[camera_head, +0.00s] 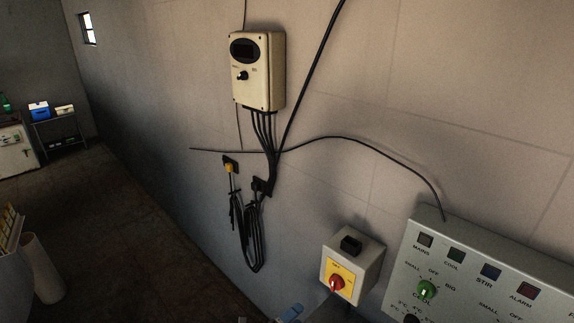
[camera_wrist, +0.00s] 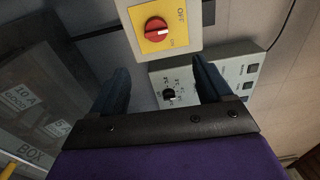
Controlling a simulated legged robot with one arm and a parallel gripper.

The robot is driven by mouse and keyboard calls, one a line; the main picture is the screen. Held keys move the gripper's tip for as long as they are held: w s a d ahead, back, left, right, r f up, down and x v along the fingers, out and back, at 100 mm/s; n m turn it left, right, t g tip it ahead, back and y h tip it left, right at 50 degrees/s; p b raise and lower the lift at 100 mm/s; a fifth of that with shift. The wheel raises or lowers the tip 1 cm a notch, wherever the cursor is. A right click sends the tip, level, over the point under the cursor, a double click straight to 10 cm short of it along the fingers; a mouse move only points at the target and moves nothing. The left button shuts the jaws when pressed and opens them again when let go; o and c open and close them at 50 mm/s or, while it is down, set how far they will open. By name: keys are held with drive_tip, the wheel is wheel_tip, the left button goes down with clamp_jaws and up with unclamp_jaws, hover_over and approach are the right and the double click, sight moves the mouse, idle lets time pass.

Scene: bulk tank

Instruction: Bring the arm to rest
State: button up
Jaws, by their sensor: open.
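My gripper (camera_wrist: 161,78) is open in the wrist view, its two dark fingers apart with nothing held between them. Beyond the fingers is a switch box (camera_wrist: 190,38) with a red rotary knob (camera_wrist: 157,29) on a yellow plate. In the head view the same box (camera_head: 367,262) is on the wall at the lower middle, its red knob (camera_head: 337,282) facing out. A small bluish part, seemingly of my gripper, shows at the bottom edge just left of the box. The rest of my arm is hidden. I cannot tell whether the gripper touches the box.
A beige controller (camera_head: 258,75) with hanging cables (camera_head: 250,235) is higher on the wall. A white cylinder (camera_head: 42,268) stands at the lower left. The dark floor (camera_head: 120,225) is open at left.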

drive_tip(key=d+r+m+g+h, duration=0.3)
drive_tip(key=d+r+m+g, duration=0.1)
drive_tip(key=d+r+m, duration=0.35)
drive_tip(key=s+d+r+m+g+y+b, duration=0.1)
drive_tip(key=s+d+r+m+g+b, duration=0.1)
drive_tip(key=s+d+r+m+g, duration=0.35)
drive_tip(key=s+d+r+m+g+y+b, duration=0.1)
drive_tip(key=s+d+r+m+g, duration=0.1)
drive_tip(key=s+d+m+g, duration=0.55)
drive_tip(key=s+a+m+t+y+b, duration=0.1)
drive_tip(key=s+a+m+y+b, duration=0.15)
drive_tip(key=s+m+y, duration=1.1)
drive_tip(key=s+a+m+t+b, duration=0.1)
drive_tip(key=s+a+m, duration=0.4)
drive_tip(key=m, duration=0.5)
drive_tip(key=shift+s+a+r+t+y+b, duration=0.2)
drive_tip(key=shift+s+a+t+y+b, duration=0.25)
drive_tip(key=shift+s, duration=0.55)
drive_tip(key=shift+d, duration=0.1)
